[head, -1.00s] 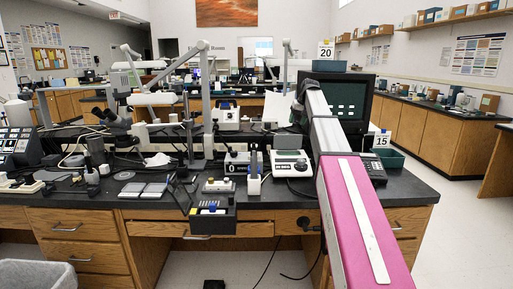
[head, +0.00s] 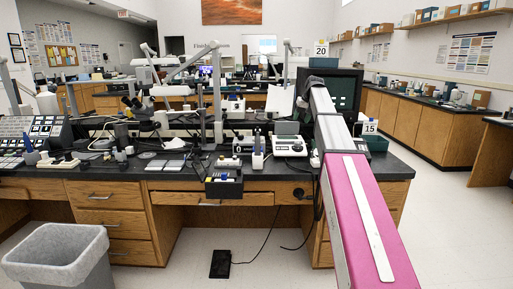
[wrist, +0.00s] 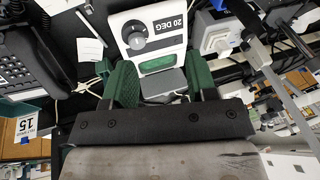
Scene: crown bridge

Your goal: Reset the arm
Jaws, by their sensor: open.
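My arm (head: 358,215), pink with a white strip, reaches forward over the right part of the black bench (head: 375,162). In the wrist view my gripper (wrist: 160,78) has its two green fingers well apart, with nothing held between them. A white device marked "20 DEG" (wrist: 148,27) with a dark knob lies beyond the fingertips. In the head view the gripper itself is hidden behind the end of my arm.
A dark monitor (head: 346,92) is behind the arm. A grey bin (head: 60,255) stands at the lower left. The floor at right is clear.

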